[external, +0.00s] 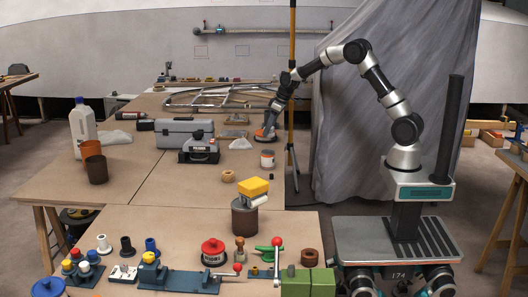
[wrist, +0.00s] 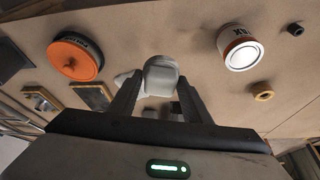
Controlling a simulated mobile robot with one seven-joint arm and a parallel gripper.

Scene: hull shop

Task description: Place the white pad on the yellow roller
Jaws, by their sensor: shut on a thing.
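My gripper (external: 273,112) is over the far part of the table, just above an orange disc (external: 262,137). In the wrist view my gripper (wrist: 160,88) is shut on a small pale, round-edged piece, seemingly the white pad (wrist: 161,72). The pad cannot be made out in the external view. A yellow block-like thing with a white rounded part below it, seemingly the yellow roller (external: 253,186), rests on a brown cylinder (external: 244,222) on the near table, well away from my gripper. The orange disc (wrist: 76,60) lies left of the fingers in the wrist view.
A white can with an orange band (external: 267,159) and a tan ring (external: 228,176) stand between my gripper and the brown cylinder. A crumpled clear bag (external: 240,144) and grey cases (external: 184,132) lie left. A metal frame (external: 222,98) lies behind. A thin pole (external: 292,60) stands close right.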

